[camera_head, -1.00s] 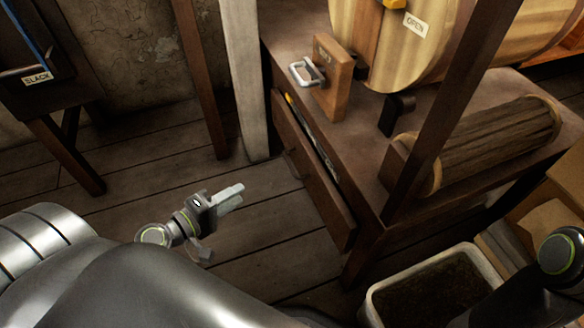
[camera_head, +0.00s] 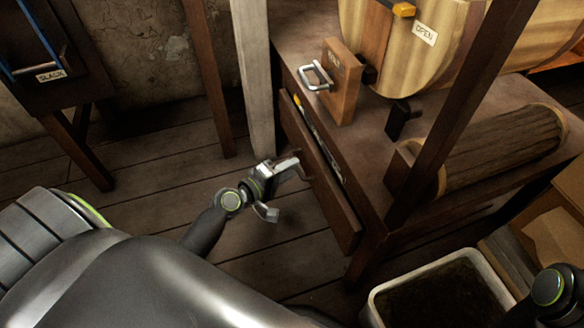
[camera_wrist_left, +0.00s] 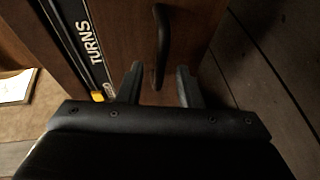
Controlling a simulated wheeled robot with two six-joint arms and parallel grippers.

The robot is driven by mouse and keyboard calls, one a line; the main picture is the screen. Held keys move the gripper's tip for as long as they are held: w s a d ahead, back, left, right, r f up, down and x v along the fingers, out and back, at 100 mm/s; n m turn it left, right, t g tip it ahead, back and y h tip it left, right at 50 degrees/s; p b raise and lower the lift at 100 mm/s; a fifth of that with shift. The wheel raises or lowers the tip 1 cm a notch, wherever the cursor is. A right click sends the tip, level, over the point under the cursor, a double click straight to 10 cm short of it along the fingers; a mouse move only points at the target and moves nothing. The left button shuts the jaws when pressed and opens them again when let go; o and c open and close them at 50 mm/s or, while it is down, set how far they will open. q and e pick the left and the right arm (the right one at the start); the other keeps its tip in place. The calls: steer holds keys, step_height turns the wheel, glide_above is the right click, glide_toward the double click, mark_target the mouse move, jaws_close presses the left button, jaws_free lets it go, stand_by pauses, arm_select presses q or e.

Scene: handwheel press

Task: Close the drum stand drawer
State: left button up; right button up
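The drum stand drawer (camera_head: 327,196) is partly open, with a narrow gap behind its dark wooden front. A dark bar handle (camera_wrist_left: 161,45) is on the drawer front in the left wrist view. My left gripper (camera_head: 298,165) is at the drawer front. In the wrist view its two fingers (camera_wrist_left: 160,82) are apart, with the lower end of the handle between them; I cannot tell whether either finger touches it. My right gripper is out of view.
The stand (camera_head: 291,60) carries a wooden drum (camera_head: 400,50) with an "OPEN" label. A pale post (camera_head: 254,75) rises just left of the drawer. A bin (camera_head: 385,305) stands front right. The plank floor left of the drawer is clear.

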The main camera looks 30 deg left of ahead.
arm_select(q)
steer(key=shift+x, duration=0.75)
steer(key=shift+c, duration=0.4)
jaws_close()
